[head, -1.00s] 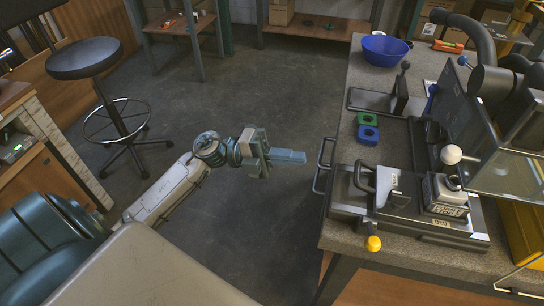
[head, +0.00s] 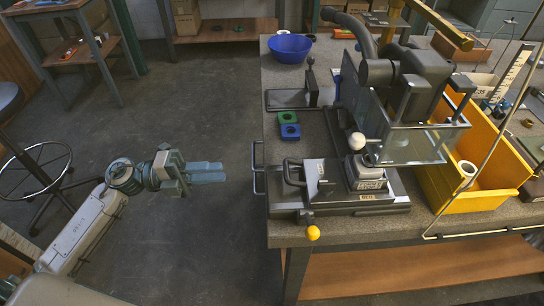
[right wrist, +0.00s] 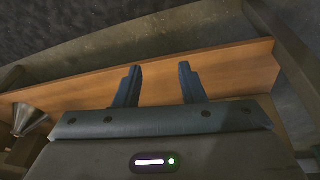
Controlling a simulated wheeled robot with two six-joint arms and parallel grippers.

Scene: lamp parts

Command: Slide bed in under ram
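The bed (head: 335,206) is a low dark slab lying on the left part of the bench. A loop handle (head: 257,170) projects past the bench's left edge, and a yellow knob (head: 313,233) shows at the front. A grey block with a white ball knob (head: 357,142) stands on it. The dark press head (head: 412,72), apparently holding the ram, is behind and to the right above a clear guard. My left gripper (head: 222,171) is in free air left of the handle, apart from it; its finger gap is unclear. My right gripper (right wrist: 160,82) is open and empty.
A blue bowl (head: 290,48), a green block (head: 287,117) and a blue block (head: 290,132) sit on the bench. A yellow bin (head: 490,165) stands at the right. A stool (head: 22,150) is at the far left.

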